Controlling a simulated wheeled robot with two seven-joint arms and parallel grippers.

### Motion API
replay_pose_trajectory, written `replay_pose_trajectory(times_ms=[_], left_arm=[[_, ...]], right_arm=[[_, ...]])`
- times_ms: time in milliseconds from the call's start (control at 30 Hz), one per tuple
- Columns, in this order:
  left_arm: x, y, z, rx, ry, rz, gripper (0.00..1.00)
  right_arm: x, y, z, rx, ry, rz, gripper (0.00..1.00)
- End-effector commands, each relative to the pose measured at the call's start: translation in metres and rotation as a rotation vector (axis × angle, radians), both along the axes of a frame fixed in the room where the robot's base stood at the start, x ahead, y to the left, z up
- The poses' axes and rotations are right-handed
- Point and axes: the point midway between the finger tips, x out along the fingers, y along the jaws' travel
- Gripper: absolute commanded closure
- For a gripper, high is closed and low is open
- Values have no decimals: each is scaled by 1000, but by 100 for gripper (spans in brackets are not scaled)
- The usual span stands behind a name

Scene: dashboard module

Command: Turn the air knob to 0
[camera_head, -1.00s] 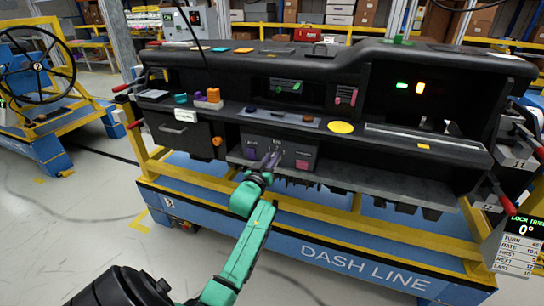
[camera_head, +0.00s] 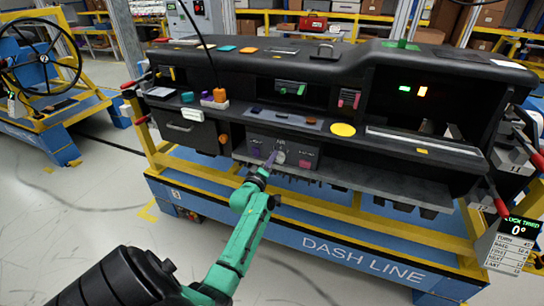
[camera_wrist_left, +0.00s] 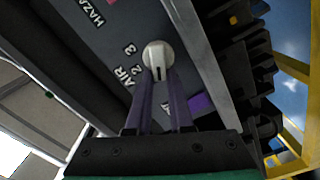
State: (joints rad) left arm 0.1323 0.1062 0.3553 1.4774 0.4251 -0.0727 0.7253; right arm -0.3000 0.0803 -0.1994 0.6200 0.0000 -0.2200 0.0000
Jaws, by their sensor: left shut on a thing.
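The air knob (camera_wrist_left: 158,55) is a pale grey round knob with a dark pointer mark, on the dark control panel (camera_head: 262,144) low in the middle of the dashboard. It also shows in the head view (camera_head: 280,157). In the left wrist view the pointer mark faces down, towards my gripper. The label AIR and the digits 2 and 3 show left of the knob; I cannot see a 0. My left gripper (camera_wrist_left: 158,80) is shut on the knob, its purple fingers at either side. It also shows in the head view (camera_head: 273,159). My right gripper is not in view.
A purple block shows on the panel right of the fingers. A pink block (camera_head: 305,163) sits right of the knob. The dashboard shelf (camera_head: 385,140) overhangs above, and a grey ledge (camera_head: 345,178) runs below. A display (camera_head: 517,227) at the right reads 0°.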

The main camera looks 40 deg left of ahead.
Motion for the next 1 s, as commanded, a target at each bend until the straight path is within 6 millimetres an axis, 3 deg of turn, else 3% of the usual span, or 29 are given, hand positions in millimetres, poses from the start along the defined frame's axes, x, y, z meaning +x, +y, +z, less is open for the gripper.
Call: replay_pose_trajectory(times_ms=[500,1000], left_arm=[[1,0,-7,-373,-129,-6,100],[1,-1,-7,-466,-164,-7,100]], right_arm=[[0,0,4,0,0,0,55],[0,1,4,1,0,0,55]])
